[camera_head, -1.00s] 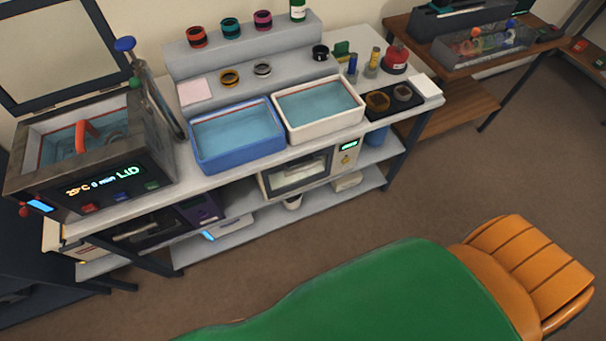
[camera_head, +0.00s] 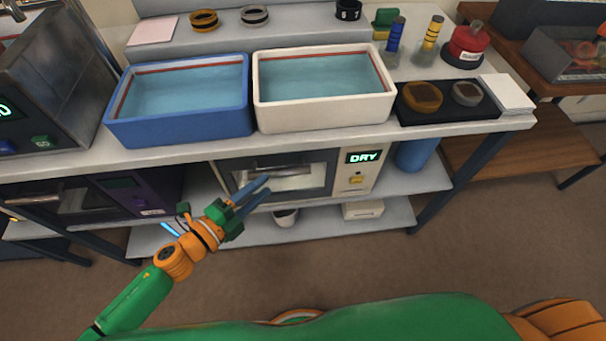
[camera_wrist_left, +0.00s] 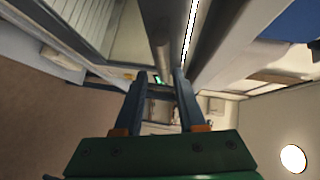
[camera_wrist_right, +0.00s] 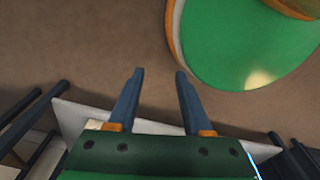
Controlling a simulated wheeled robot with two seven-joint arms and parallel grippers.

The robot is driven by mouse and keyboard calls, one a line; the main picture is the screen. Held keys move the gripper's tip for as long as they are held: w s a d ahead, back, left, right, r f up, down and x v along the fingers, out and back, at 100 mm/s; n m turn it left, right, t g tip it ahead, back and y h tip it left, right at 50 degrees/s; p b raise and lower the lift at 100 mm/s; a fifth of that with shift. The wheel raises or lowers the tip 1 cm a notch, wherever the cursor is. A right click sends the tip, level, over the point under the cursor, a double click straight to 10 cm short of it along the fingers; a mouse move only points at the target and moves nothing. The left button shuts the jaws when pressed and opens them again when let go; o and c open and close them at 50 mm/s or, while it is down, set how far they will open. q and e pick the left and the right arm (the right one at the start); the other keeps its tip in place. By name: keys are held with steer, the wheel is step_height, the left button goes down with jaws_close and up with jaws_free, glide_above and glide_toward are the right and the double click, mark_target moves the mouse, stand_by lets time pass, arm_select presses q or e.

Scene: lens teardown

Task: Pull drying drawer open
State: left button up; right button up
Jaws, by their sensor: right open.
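The drying unit (camera_head: 368,172) sits under the white worktop, with a lit DRY display. Its drawer front (camera_head: 310,178) has a metal bar handle (camera_head: 272,168) and looks shut. My left gripper (camera_head: 266,184) is open and empty, its fingertips just in front of the handle in the head view. In the left wrist view the handle bar (camera_wrist_left: 160,30) lies ahead, in line with the gap between the fingers. I cannot tell whether they touch it. My right gripper (camera_wrist_right: 160,75) is open and empty in the right wrist view, above the floor; it is not in the head view.
A blue tub (camera_head: 180,128) and a white tub (camera_head: 325,115) of liquid stand on the worktop above. A dark purple unit (camera_head: 130,190) is left of the dryer. A lower shelf (camera_head: 335,218) runs beneath. The floor (camera_head: 400,260) in front is clear.

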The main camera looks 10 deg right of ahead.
mark_target(272, 177)
arm_select(q)
steer(key=x, duration=0.6)
steer(key=shift+w+r, duration=0.1)
steer(key=shift+r, duration=0.1)
steer(key=shift+w, duration=0.1)
arm_select(e)
steer(key=shift+s+a, duration=0.2)
steer(key=shift+a, duration=0.55)
arm_select(q)
jaws_close()
arm_select(e)
steer(key=shift+d, duration=0.15)
